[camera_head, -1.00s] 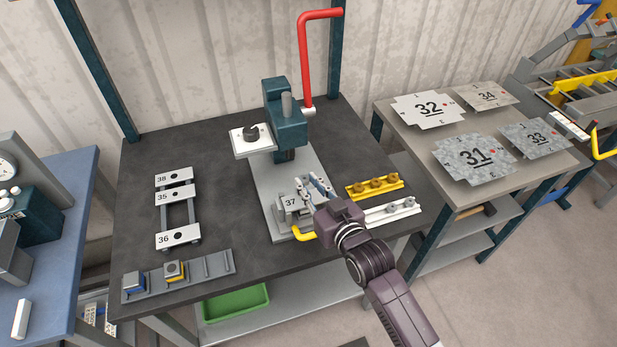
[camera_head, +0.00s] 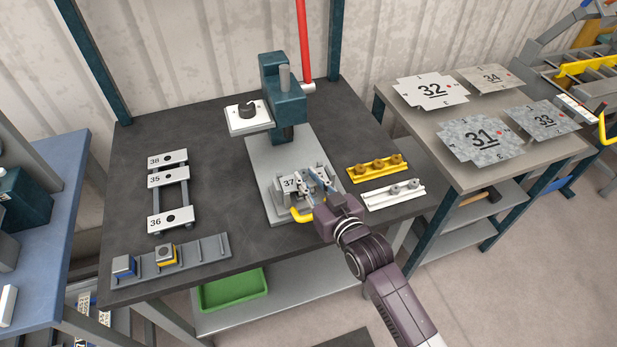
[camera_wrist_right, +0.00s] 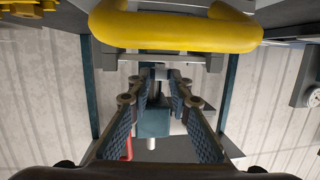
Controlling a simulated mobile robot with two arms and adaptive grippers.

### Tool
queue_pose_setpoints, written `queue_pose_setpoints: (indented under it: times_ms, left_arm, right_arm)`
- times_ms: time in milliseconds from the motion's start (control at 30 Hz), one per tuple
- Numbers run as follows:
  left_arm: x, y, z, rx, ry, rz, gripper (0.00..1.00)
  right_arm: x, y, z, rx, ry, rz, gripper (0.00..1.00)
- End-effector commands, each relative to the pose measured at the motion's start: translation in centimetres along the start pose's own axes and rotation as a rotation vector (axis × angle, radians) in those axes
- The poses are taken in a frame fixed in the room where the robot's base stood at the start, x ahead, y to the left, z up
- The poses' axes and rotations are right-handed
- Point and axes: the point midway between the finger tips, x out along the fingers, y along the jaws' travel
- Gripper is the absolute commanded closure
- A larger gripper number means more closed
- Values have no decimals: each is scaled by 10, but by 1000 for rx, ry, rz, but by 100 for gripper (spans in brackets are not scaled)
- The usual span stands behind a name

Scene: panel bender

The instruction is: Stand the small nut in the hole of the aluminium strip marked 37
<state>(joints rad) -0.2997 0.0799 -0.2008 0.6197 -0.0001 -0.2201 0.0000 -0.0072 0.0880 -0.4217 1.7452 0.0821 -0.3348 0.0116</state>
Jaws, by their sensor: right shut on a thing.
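The aluminium strip marked 37 (camera_head: 289,183) lies across a holder on the grey base plate of the press, at the middle of the table. My right gripper (camera_head: 309,178) is at the strip, just right of the number, with its fingers pointing down at it. In the wrist view its fingertips (camera_wrist_right: 160,73) are close together on a small grey piece, which I take for the small nut. The fingers hide the strip's hole and most of the nut, so I cannot tell whether the nut touches the strip. My left gripper is not in view.
A yellow handle (camera_head: 299,215) sticks out in front of the holder. The teal press (camera_head: 284,95) stands behind. Strips 38, 35 and 36 (camera_head: 170,220) lie on a rack left.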

Motion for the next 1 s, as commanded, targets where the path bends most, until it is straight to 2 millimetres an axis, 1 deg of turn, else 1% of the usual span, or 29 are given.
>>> queue_pose_setpoints:
  times_ms: [867,900,1000]
  left_arm:
    - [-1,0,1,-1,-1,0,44]
    - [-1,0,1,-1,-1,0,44]
    - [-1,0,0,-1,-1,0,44]
  right_arm:
    - [1,0,5,0,-1,0,98]
    - [1,0,5,0,-1,0,77]
    - [1,0,5,0,-1,0,66]
